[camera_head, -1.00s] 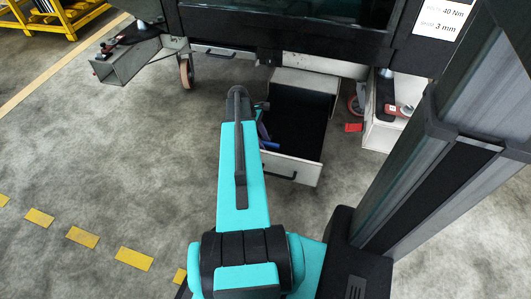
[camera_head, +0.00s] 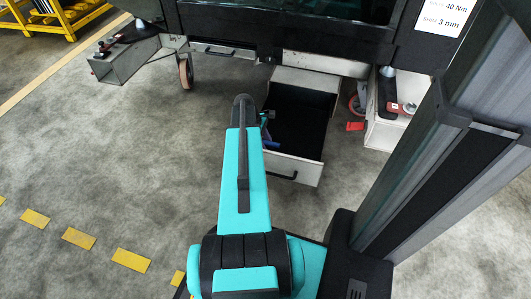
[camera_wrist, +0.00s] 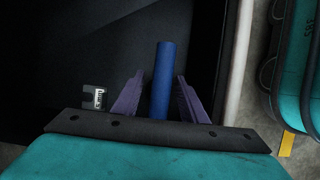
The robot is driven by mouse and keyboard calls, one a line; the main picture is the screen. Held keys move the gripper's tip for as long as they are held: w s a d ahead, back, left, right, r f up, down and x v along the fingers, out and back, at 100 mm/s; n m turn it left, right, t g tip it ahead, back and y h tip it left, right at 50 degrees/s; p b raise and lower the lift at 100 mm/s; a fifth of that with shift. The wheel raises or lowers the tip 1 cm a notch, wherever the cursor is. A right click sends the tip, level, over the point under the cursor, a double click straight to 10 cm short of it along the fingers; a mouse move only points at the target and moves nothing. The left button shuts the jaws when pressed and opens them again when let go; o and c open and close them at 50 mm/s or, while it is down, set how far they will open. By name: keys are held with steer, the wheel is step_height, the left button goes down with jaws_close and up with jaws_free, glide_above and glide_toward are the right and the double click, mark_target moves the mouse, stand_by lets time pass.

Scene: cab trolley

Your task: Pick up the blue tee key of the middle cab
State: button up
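The blue tee key (camera_wrist: 163,60) shows in the wrist view as a blue round bar over the dark floor of an open drawer. My gripper (camera_wrist: 160,77) is open, with one purple finger on each side of the bar and a gap on both sides. The bar's near end is hidden by my gripper. In the head view, a bit of blue (camera_head: 268,141) shows at the left side of the open drawer (camera_head: 296,171), beside my arm. My arm hides the rest there, so I cannot tell key from finger.
The drawer hangs open below the dark trolley body (camera_head: 290,38). Its pale rim (camera_wrist: 238,60) runs close to the right of my gripper. A small black-and-white item (camera_wrist: 95,97) lies left of the fingers. A wheel (camera_head: 186,72) stands at left; a red pedal (camera_head: 355,126) at right.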

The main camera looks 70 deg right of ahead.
steer(key=shift+s+f, duration=0.15)
steer(key=shift+f, duration=0.25)
jaws_close()
